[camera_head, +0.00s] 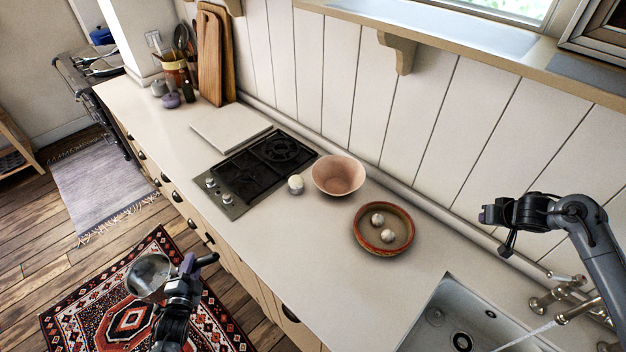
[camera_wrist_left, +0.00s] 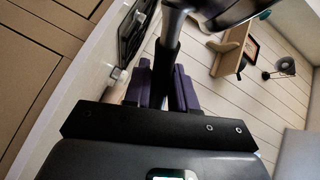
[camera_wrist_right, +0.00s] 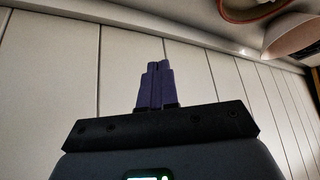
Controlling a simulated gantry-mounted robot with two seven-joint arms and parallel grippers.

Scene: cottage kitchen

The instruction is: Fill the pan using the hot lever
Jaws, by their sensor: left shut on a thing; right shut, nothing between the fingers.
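A metal pan (camera_head: 150,273) hangs over the floor in front of the counter, held by its dark handle (camera_head: 207,260) in my left gripper (camera_head: 190,268). In the left wrist view the handle (camera_wrist_left: 168,55) runs up between the purple fingers, with part of the pan at the top. The brass faucet (camera_head: 570,309) stands behind the sink (camera_head: 439,290) at the right. A thin water stream (camera_head: 527,337) runs from its spout. A lever handle (camera_head: 566,277) is at its far side. My right gripper (camera_head: 487,214) is shut and empty above the counter, left of the faucet; its fingertips (camera_wrist_right: 157,70) meet.
A red-rimmed dish (camera_head: 365,239) with two pale round items, a pinkish bowl (camera_head: 340,176) and a small white item (camera_head: 296,184) stand mid-counter. A black stove (camera_head: 258,167) is farther left. The counter front between stove and sink is clear.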

